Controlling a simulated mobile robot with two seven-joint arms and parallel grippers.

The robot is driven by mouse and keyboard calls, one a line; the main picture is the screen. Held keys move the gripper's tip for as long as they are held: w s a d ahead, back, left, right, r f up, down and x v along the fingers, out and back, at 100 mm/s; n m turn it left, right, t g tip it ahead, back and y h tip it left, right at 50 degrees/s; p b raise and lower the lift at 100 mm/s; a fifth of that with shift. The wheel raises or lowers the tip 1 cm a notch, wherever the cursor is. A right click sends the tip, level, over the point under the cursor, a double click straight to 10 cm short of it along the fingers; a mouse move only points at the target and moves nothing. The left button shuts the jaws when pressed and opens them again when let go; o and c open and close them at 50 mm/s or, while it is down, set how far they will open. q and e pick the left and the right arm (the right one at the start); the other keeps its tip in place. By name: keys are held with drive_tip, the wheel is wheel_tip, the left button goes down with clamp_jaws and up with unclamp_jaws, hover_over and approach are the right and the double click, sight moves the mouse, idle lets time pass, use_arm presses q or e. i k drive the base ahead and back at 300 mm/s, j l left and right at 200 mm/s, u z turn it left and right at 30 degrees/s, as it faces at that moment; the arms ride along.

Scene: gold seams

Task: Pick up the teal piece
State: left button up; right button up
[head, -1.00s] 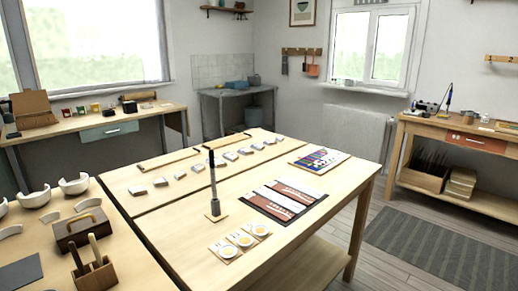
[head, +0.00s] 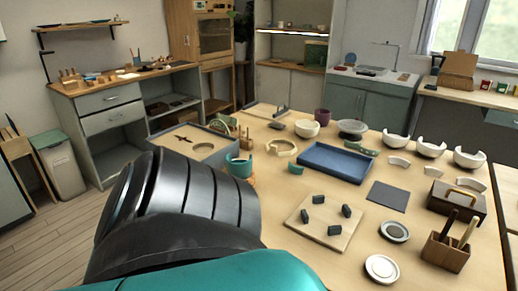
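A small curved teal piece (head: 296,169) lies on the wooden table in the head view, just left of the blue tray. A black and teal link of my own arm fills the lower left and covers part of the near table.
The blue tray (head: 336,162) lies right of the teal piece. A cream broken ring (head: 282,147) is behind it. A wooden board with dark blocks (head: 325,223) lies nearer.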

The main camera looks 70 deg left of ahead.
sight(296, 170)
drive_tip(key=u, duration=2.1)
